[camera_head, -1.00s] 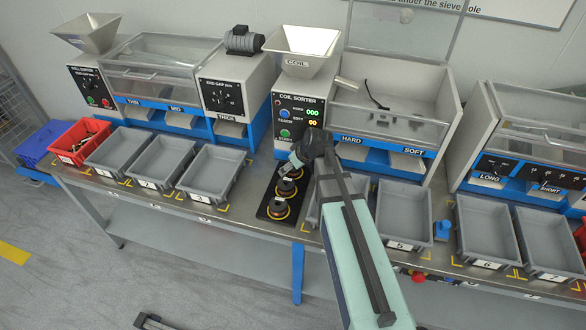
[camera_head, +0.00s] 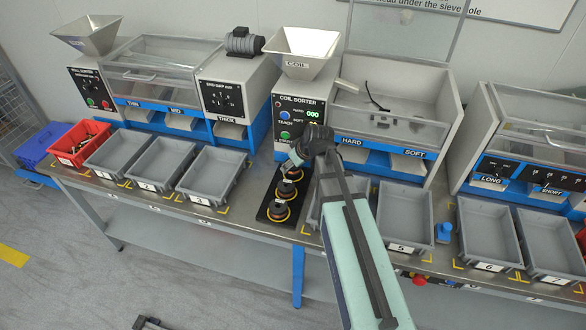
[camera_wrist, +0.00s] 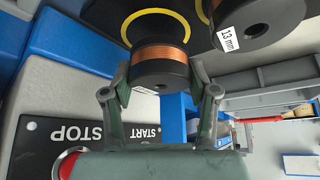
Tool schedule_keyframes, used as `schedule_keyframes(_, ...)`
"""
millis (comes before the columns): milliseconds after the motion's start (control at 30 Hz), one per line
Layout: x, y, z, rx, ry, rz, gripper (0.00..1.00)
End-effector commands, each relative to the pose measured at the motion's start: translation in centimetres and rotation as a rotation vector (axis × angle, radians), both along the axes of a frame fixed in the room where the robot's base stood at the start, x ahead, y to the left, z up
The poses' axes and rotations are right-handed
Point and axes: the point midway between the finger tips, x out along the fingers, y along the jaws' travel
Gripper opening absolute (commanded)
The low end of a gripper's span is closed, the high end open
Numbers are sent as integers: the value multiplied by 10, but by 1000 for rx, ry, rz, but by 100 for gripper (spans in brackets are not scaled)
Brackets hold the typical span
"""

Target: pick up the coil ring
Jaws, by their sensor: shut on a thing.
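In the wrist view my gripper (camera_wrist: 163,92) is shut on the coil ring (camera_wrist: 160,55), a black-flanged spool wound with copper wire. One finger is on each side of it. A yellow ring on a black plate (camera_wrist: 110,22) shows beyond the held coil ring. Whether the coil ring touches the plate I cannot tell. A second black spool labelled 13 mm (camera_wrist: 262,18) sits close beside it. In the head view my gripper (camera_head: 291,160) is at the far end of the black plate (camera_head: 266,212), below the coil sorter.
The coil sorter (camera_head: 301,112) rises just behind my gripper. Grey trays stand left (camera_head: 203,202) and right (camera_head: 398,246) of the plate. A START/STOP panel (camera_wrist: 85,138) shows in the wrist view.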

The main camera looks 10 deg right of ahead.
Motion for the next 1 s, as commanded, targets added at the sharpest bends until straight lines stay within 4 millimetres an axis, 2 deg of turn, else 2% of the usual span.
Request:
schedule_keyframes(333,1,0,51,-1,-4,0,14)
schedule_keyframes(400,-22,10,46,-1,-1,3,14)
schedule_keyframes(667,-80,41,45,-1,-1,4,14)
schedule_keyframes(800,-107,56,39,-1,-4,2,14)
schedule_keyframes(867,-99,55,39,0,-4,1,14)
schedule_keyframes(1000,-100,58,39,1,-4,2,14)
